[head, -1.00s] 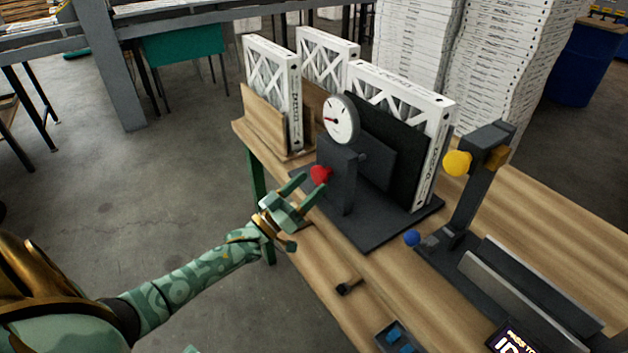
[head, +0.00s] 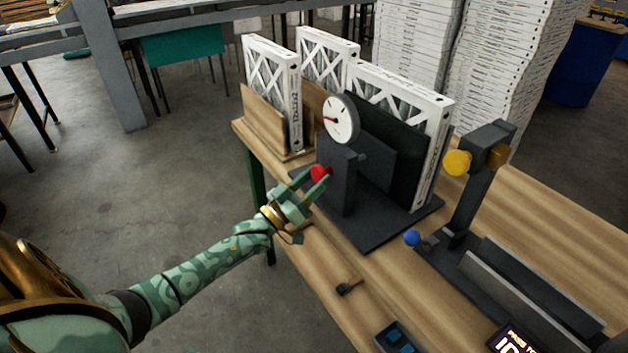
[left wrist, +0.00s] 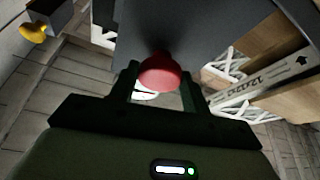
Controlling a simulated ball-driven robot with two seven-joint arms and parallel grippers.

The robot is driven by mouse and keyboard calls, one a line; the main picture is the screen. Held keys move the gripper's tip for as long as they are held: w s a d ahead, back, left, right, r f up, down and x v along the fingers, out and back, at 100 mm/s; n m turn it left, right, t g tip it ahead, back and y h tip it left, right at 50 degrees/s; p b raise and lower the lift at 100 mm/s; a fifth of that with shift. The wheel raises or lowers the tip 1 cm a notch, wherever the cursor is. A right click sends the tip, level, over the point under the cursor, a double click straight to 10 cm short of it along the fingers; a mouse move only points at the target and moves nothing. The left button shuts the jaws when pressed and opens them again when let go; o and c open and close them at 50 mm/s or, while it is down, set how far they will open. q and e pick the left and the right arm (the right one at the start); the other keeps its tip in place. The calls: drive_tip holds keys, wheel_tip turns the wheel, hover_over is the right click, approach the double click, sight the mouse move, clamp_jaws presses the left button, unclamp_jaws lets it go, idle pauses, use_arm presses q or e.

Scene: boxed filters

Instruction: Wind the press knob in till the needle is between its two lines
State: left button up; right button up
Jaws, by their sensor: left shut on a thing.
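The red press knob (head: 320,173) sticks out of the front of the dark grey press (head: 340,178). My left gripper (head: 313,180) is at the knob with its fingers on either side, shut on it. In the left wrist view the red knob (left wrist: 160,72) sits between the two dark fingertips. The round white dial (head: 340,118) stands on top of the press. Its small red needle points to the left; its two lines are too small to make out. A boxed filter (head: 425,150) stands behind the press plate. My right gripper is not in view.
More boxed filters (head: 272,85) stand in a wooden rack at the back left of the bench. At the right is a dark fixture with a yellow knob (head: 457,163) and a blue ball (head: 412,238). A small dark tool (head: 349,287) lies near the front edge.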

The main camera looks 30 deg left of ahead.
use_arm(q)
drive_tip(key=shift+f+m, duration=0.1)
drive_tip(key=shift+m, duration=0.2)
drive_tip(key=m+h+b, duration=0.1)
drive_tip(key=m, duration=0.1)
drive_tip(key=m+g+h+b, duration=0.1)
drive_tip(key=m, duration=0.2)
drive_tip(key=shift+w+a+m+h, duration=0.1)
drive_tip(key=shift+a+m+h, duration=0.05)
drive_tip(key=shift+m+h, duration=0.2)
drive_tip(key=m+g+h+b, duration=0.1)
drive_tip(key=m+h, duration=0.1)
drive_tip(key=m, duration=0.2)
drive_tip(key=shift+m, duration=0.25)
drive_tip(key=shift+a+m+g+h+b, duration=0.1)
drive_tip(key=shift+m+g+h+b, duration=0.25)
drive_tip(key=shift+m+g+h, duration=0.7)
drive_tip(key=shift+m+y, duration=0.4)
drive_tip(key=shift+m, duration=0.25)
drive_tip(key=o, duration=1)
